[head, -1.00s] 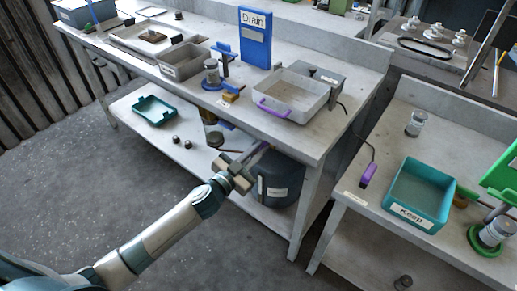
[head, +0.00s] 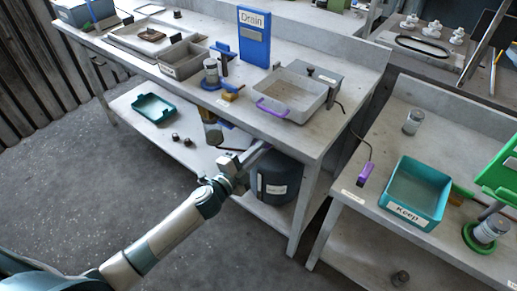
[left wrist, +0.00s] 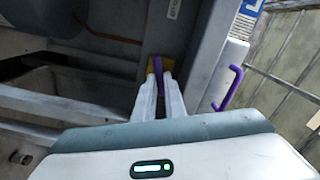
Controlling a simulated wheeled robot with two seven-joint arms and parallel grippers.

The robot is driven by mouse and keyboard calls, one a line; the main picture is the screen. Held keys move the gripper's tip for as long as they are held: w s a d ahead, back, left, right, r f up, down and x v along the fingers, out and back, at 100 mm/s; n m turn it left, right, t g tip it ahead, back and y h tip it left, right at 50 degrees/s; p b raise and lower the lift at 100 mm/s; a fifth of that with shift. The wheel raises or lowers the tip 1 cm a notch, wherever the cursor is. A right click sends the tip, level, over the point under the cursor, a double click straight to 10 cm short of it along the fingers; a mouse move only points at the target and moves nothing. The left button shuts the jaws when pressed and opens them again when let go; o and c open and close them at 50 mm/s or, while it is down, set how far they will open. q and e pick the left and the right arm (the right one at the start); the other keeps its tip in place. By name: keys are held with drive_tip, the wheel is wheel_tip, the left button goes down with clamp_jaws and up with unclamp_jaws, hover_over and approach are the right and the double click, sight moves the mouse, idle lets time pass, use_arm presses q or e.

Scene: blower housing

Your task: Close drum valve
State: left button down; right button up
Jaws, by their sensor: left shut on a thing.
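The dark drum (head: 278,184), with a pale label, stands on the lower shelf under the long bench. My left gripper (head: 258,151) reaches in under the bench's front edge, at the drum's upper left. In the left wrist view, my left gripper (left wrist: 158,80) is shut on a narrow purple handle (left wrist: 159,84), which looks like the drum valve's lever. Yellow shows on both sides of the handle at the fingertips. The valve body is hidden, and I cannot tell the lever's angle. My right gripper is not in view.
The bench's front edge (head: 240,110) lies just above the gripper. A teal tray (head: 153,108) and small dark knobs lie on the lower shelf. A teal "Keep" bin (head: 416,192) stands at right.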

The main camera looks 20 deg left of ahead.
use_arm(q)
drive_tip(key=shift+f+m, duration=0.15)
drive_tip(key=shift+m, duration=2.05)
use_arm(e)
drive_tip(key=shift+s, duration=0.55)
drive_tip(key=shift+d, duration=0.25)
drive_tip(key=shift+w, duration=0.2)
use_arm(q)
drive_tip(key=c, duration=1.8)
unclamp_jaws()
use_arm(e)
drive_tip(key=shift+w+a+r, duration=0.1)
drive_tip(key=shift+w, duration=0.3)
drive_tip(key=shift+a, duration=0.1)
